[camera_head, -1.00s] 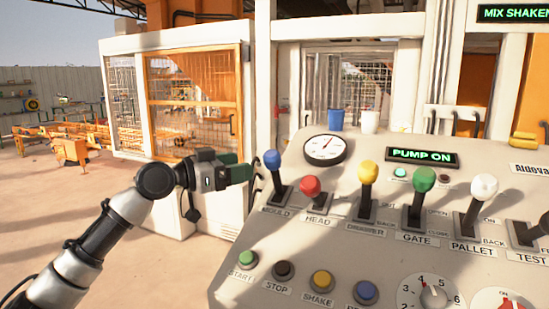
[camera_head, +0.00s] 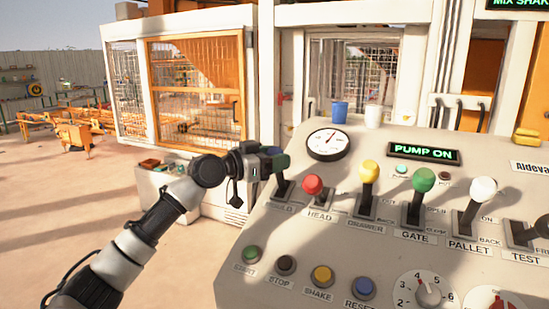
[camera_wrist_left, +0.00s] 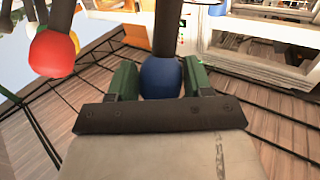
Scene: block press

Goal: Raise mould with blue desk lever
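The blue desk lever (camera_head: 280,187), marked MOULD, stands at the left end of the lever row on the control desk. My left gripper (camera_head: 272,158) is at its blue knob and partly hides it in the head view. In the left wrist view, the blue knob (camera_wrist_left: 161,78) sits between the two green fingers of my left gripper (camera_wrist_left: 161,82). The fingers are very close to the knob's sides; I cannot tell whether they press on it. The mould cannot be made out. My right gripper is not in view.
The red HEAD lever (camera_head: 313,185) stands close to the right of the blue one. Yellow, green and white levers follow, with push buttons below. A blue cup (camera_head: 339,112) and white cup (camera_head: 373,116) stand behind the desk. A caged machine (camera_head: 190,90) is at the back left.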

